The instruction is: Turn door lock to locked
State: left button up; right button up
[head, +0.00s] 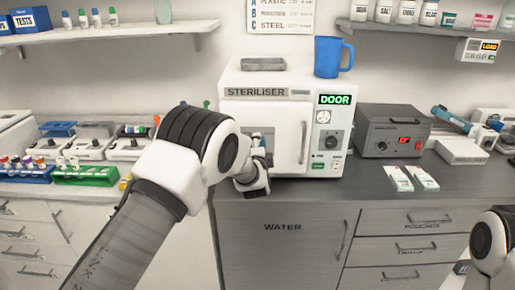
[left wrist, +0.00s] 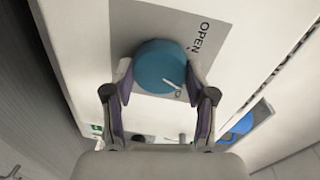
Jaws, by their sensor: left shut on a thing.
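The white steriliser (head: 238,78) stands on the counter, its front door (head: 280,112) looking closed and its panel display (head: 334,99) reading DOOR in green. In the left wrist view the door lock is a round teal knob (left wrist: 160,62) on a grey plate (left wrist: 122,25). The plate reads OPEN; another label is mostly hidden, with only a letter like D showing. The knob's white pointer lies towards that letter. My left gripper (left wrist: 161,74) is shut on the knob, a finger on each side. In the head view my left arm and hand hide most of the lock. My right gripper is out of view.
A blue mug (head: 328,57) and a grey block (head: 263,65) sit on the steriliser. A grey device (head: 385,130) with a red display stands to its right, with two white packets (head: 410,178) before it.

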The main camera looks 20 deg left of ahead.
pick_arm(q)
jog(key=shift+m, duration=1.8)
jog(key=o, duration=1.2)
jog(key=shift+d, duration=0.15)
jog(key=shift+c, duration=0.2)
jog(key=f+v, duration=0.1)
jog(key=v, duration=1)
jog(key=shift+s+d+r, duration=0.25)
jog(key=shift+s+r, duration=0.15)
jog(key=shift+r, duration=0.1)
